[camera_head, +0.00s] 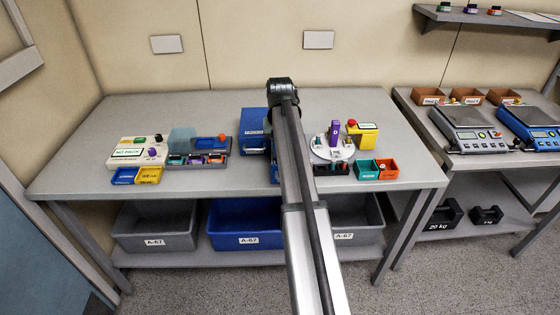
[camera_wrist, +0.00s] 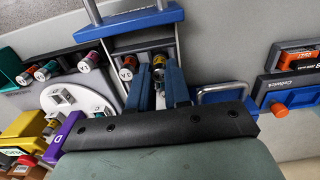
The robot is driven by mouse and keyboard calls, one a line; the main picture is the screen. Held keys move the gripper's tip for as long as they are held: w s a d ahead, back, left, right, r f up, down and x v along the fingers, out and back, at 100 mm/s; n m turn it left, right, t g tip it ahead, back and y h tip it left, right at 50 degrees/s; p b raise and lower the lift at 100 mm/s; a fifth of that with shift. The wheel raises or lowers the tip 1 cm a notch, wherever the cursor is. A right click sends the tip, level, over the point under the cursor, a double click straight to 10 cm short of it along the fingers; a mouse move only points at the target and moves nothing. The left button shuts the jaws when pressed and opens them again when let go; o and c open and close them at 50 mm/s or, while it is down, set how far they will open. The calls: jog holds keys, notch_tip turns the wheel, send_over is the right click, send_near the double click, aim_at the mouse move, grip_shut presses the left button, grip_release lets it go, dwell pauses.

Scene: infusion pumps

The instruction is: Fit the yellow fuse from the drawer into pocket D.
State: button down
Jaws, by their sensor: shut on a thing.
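In the wrist view, my gripper (camera_wrist: 159,68) has its two blue fingers closed around a small cylinder with a yellow band, the yellow fuse (camera_wrist: 158,62). It is within the open drawer (camera_wrist: 140,42), which has a blue front and a metal handle. A second fuse with a dark red end (camera_wrist: 126,72) lies beside the left finger. A purple block marked D (camera_wrist: 62,138) stands by a round white holder (camera_wrist: 50,97); the same block (camera_head: 335,132) and holder (camera_head: 322,152) show in the head view. Pocket D's opening cannot be made out.
Small green (camera_head: 366,169) and orange (camera_head: 388,168) bins sit at the front right. A blue cabinet (camera_head: 254,128) is left of my arm. The bench between it and the right-hand items is mostly hidden.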

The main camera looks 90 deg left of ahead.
jog(key=shift+r, duration=2.8)
jog(key=shift+w, duration=0.1)
jog(key=w+a, duration=0.2)
jog(key=w, duration=0.7)
jog(key=w+a+r+m, duration=0.1)
jog(key=w+a, duration=0.1)
jog(key=w, duration=0.8)
jog(key=shift+w+a, duration=0.15)
jog(key=shift+a, duration=0.15)
jog(key=c, duration=1.9)
grip_release()
jog(key=shift+d+f+n, duration=0.1)
jog(key=shift+n, duration=0.4)
jog(key=shift+o, duration=0.2)
jog(key=shift+f, duration=0.1)
jog(key=shift+f, duration=2.45)
jog(key=shift+f, duration=1)
